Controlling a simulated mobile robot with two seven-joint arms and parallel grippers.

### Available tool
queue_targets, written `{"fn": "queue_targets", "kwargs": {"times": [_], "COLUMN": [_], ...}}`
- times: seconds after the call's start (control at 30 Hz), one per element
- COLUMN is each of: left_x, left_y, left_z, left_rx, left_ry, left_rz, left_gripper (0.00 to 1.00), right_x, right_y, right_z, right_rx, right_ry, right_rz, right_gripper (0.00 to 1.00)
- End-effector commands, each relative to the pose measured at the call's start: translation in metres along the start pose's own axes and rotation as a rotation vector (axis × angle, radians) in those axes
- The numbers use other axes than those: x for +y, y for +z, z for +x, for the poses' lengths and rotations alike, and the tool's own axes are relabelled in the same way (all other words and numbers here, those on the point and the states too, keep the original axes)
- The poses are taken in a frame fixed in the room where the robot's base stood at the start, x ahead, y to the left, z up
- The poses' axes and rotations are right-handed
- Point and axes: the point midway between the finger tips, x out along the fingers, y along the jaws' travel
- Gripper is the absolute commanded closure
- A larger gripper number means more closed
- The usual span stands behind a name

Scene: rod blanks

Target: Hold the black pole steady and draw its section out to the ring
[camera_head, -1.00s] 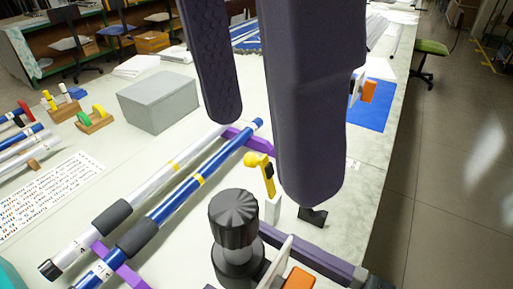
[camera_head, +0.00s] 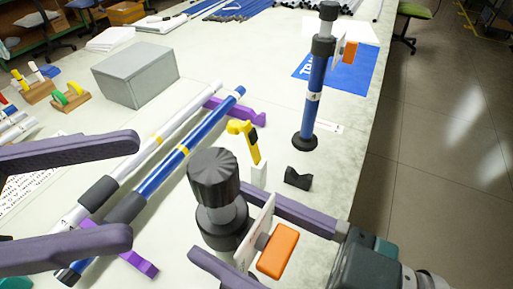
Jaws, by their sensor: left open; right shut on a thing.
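The black pole (camera_head: 226,233) stands at the lower middle, seen steeply from above. My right gripper (camera_head: 220,222) comes in from the lower right and is shut on the black pole, one finger on each side. My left gripper (camera_head: 133,190) is open and empty at the left, pointing right, its fingers apart and short of the pole.
A white pole (camera_head: 128,160) and a blue pole (camera_head: 158,176) lie on purple rests (camera_head: 235,112). A blue pole (camera_head: 312,95) stands upright near a blue mat (camera_head: 350,70). A yellow tool (camera_head: 246,136), black block (camera_head: 298,178) and grey box (camera_head: 135,73) are nearby. The table's right edge is close.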

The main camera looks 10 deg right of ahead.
Motion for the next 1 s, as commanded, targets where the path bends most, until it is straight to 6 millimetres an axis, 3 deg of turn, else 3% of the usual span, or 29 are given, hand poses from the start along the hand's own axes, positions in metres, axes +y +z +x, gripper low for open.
{"fn": "queue_targets", "kwargs": {"times": [0.17,0.27,0.7,1.0], "left_x": [0.0,-0.001,-0.006,-0.006], "left_y": [0.009,0.009,0.009,0.01], "left_z": [-0.007,0.005,0.091,0.108], "left_rx": [-0.008,-0.006,-0.005,-0.009], "left_ry": [-0.053,-0.054,-0.053,-0.052], "left_rz": [-0.077,-0.08,-0.077,-0.076], "left_gripper": [0.29,0.29,0.29,0.29], "right_x": [0.0,0.0,0.0,0.0], "right_y": [0.0,0.0,0.0,0.0], "right_z": [0.0,0.0,0.0,0.0], "right_rx": [-0.001,-0.001,-0.001,-0.001], "right_ry": [0.0,0.0,0.0,0.0], "right_rz": [0.001,0.001,0.001,0.001], "right_gripper": [1.0,1.0,1.0,1.0]}}
